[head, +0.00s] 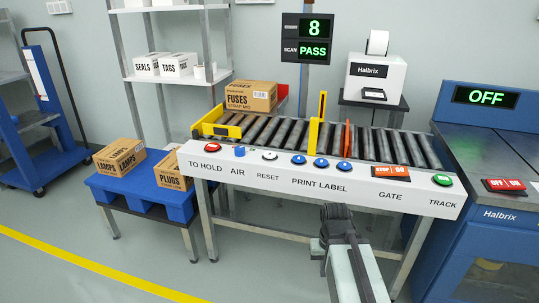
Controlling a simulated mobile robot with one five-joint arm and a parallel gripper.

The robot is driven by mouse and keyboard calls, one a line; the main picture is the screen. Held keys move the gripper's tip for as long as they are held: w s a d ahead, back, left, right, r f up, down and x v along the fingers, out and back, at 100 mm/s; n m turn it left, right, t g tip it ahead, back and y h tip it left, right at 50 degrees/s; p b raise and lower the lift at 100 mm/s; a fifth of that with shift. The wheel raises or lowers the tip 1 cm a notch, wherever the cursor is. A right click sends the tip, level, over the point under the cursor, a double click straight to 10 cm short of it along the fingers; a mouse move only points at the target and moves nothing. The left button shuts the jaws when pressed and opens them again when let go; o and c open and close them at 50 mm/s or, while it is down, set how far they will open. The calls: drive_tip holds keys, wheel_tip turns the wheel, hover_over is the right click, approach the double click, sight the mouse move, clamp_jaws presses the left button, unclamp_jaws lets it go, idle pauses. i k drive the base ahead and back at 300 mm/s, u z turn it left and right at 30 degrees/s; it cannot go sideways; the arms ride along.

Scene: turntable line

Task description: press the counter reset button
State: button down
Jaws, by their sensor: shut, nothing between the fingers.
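The reset button (270,156) is a white round button on the front of the conveyor's control panel (240,178), above the word RESET. It stands between a blue AIR knob (239,152) and several blue PRINT LABEL buttons (321,163). The counter display (314,27) on the dark sign reads a green 8, with PASS below it. My gripper (336,212) is dark and shut, with nothing in it. It is in front of and below the panel, to the right of the reset button and apart from it.
A red button (212,147) sits left of AIR. Orange STOP/GO switches (391,171) and a green TRACK button (442,180) lie to the right. A FUSES box (250,96) rests on the conveyor's left end. Floor in front is clear.

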sight(270, 155)
drive_tip(key=u, duration=1.75)
drive_tip(key=i, duration=0.6)
drive_tip(key=u, duration=0.6)
